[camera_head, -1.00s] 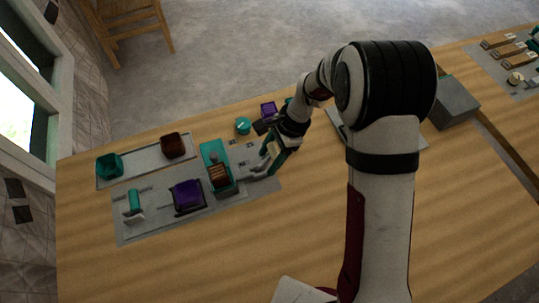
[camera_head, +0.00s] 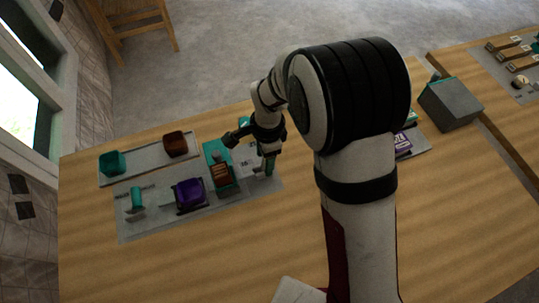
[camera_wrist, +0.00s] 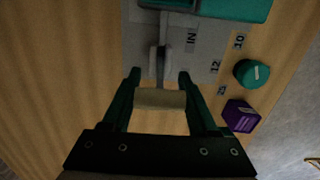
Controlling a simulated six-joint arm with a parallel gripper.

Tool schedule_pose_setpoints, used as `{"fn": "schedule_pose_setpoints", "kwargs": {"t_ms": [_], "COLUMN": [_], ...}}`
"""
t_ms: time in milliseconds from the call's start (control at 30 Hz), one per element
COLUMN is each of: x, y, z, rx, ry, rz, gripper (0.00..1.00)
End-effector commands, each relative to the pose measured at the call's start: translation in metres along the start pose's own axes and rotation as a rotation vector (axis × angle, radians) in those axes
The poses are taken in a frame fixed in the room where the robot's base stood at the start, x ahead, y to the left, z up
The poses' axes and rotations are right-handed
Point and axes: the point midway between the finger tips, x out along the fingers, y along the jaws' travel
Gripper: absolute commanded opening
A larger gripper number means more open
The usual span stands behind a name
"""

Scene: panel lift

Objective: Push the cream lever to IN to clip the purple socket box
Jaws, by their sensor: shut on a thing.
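The purple socket box (camera_head: 190,193) sits in a dark holder on the grey panel (camera_head: 150,230). My gripper (camera_head: 268,170) points down at the panel's right end. In the wrist view the cream lever's crossbar (camera_wrist: 160,98) lies between the fingers of my gripper (camera_wrist: 158,85), which is shut on it. A grey shaft (camera_wrist: 155,62) runs from the crossbar toward the teal block (camera_wrist: 235,8). The IN marking (camera_wrist: 191,38) is printed beside the shaft. My gripper hides most of the lever in the head view.
The teal block with a brown part (camera_head: 220,176) stands between the box and my gripper. A teal round piece (camera_wrist: 250,73) and a purple block (camera_wrist: 240,116) stand close right of my fingers in the wrist view. A teal cup (camera_head: 112,163) and brown cup (camera_head: 175,145) stand on the rear tray.

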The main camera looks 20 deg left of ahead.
Motion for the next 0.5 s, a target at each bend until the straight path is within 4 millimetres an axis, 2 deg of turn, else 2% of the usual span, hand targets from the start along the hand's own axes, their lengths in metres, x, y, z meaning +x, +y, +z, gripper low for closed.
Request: {"fn": "schedule_pose_setpoints", "kwargs": {"t_ms": [300, 500], "x": [0.002, 0.004], "y": [0.0, 0.0], "z": [0.02, 0.027], "rx": [-0.008, -0.001], "ry": [0.289, 0.41], "rz": [0.0, 0.001], "gripper": [0.0, 0.0]}}
